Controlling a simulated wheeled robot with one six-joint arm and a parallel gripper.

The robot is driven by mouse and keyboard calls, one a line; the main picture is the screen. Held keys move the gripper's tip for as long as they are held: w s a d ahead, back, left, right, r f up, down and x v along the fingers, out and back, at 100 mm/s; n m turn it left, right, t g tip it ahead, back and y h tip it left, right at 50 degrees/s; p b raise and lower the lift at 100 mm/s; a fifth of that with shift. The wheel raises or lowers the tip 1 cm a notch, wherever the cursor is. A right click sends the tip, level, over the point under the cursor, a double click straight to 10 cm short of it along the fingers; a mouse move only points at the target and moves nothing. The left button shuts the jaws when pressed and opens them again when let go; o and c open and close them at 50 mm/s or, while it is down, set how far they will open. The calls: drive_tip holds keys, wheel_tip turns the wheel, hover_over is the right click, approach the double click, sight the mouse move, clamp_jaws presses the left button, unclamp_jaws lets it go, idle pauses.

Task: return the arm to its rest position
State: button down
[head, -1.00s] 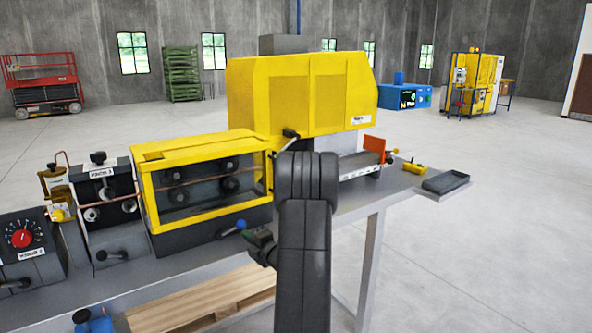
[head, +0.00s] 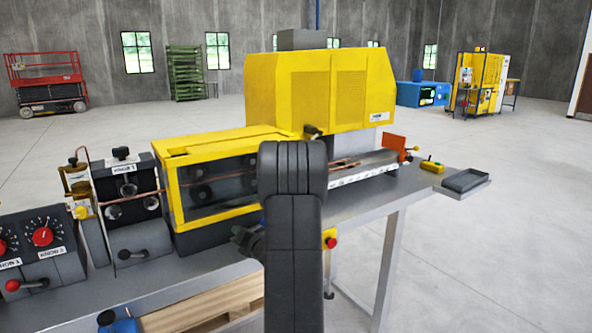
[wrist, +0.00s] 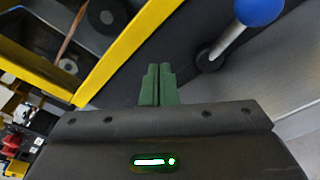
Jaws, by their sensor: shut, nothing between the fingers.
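My gripper (wrist: 159,84) shows in the wrist view with its two green fingers together and nothing between them. It is in front of the machine, near a lever with a blue ball knob (wrist: 258,10) and the yellow frame of the guard (wrist: 125,50). I cannot tell its exact distance from them. In the head view my dark arm rises in front of the bench and covers part of the machine. My gripper (head: 240,243) shows only in part, at the arm's left side, and the blue knob is hidden there.
The yellow machine (head: 320,90) and its windowed guard (head: 215,195) stand on a grey bench (head: 385,205). Control boxes with red knobs (head: 42,236) stand at the left. A dark tray (head: 466,181) lies at the bench's right end. The floor at the right is clear.

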sight(234, 255)
drive_tip(key=f+n+b, duration=0.1)
drive_tip(key=a+f+n+b, duration=0.1)
drive_tip(key=n+b, duration=0.1)
drive_tip(key=shift+s+a+h, duration=0.1)
drive_tip(key=shift+s+h, duration=0.2)
drive_tip(key=shift+s, duration=0.1)
drive_tip(key=n+b, duration=0.1)
drive_tip(key=f+n, duration=0.1)
drive_tip(key=n+b, duration=0.1)
drive_tip(key=shift+s+a+f+n+t+h+b, duration=0.25)
drive_tip(key=shift+a+f+n+t+h+b, duration=0.05)
drive_tip(key=shift+a+f+n+h, duration=0.1)
drive_tip(key=shift+v, duration=0.95)
drive_tip(key=shift+r, duration=0.1)
